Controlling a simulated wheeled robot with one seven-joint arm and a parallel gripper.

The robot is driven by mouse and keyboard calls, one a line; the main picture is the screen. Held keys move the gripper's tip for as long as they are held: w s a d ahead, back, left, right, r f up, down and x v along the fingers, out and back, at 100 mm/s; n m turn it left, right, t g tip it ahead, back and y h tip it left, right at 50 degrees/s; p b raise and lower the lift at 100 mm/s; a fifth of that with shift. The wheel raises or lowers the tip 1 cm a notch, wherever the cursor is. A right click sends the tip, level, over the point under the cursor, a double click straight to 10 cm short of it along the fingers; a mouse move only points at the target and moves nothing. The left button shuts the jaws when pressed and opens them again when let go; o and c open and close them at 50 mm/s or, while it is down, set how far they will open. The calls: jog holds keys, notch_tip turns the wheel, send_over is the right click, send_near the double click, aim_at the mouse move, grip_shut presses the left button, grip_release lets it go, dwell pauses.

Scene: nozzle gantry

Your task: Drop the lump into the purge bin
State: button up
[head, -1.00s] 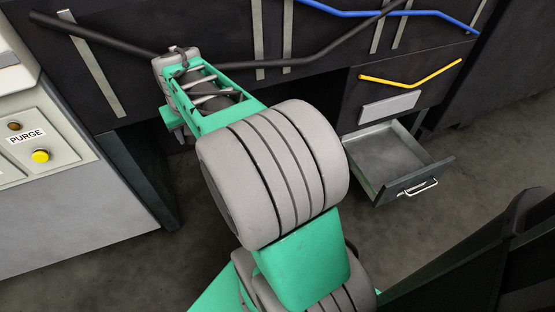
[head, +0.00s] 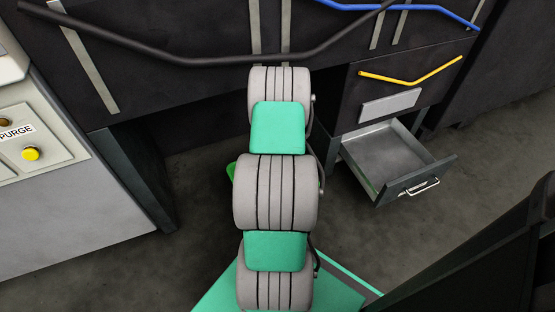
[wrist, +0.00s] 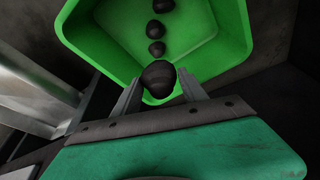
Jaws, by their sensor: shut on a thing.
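In the wrist view, my gripper (wrist: 160,88) is shut on a dark, rounded lump (wrist: 158,76), held between the two fingertips. The purge bin (wrist: 235,45) is a bright green open container, and the lump shows over its near rim. How high the lump is above the bin cannot be told. Three other dark lumps (wrist: 156,29) show in a row inside the bin. In the head view only a small green edge of the bin (head: 231,171) shows behind my arm. My gripper and the held lump are hidden there by my arm.
An open, empty metal drawer (head: 430,165) juts out at the right under a dark cabinet with a yellow bar handle (head: 410,77). A pale machine panel with a yellow PURGE button (head: 30,154) stands at the left. Bare floor (head: 385,235) shows before the drawer.

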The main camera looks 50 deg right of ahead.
notch_tip(320, 180, down, 4)
jog(key=b, duration=0.2)
jog(key=shift+f+b, duration=0.25)
jog(key=shift+b, duration=0.1)
jog(key=o, duration=1.5)
jog(key=shift+r, duration=0.1)
jog(key=p+v, duration=0.3)
jog(key=v, duration=0.4)
jog(key=shift+s+a+r+p, duration=0.1)
jog(key=shift+r+p, duration=0.25)
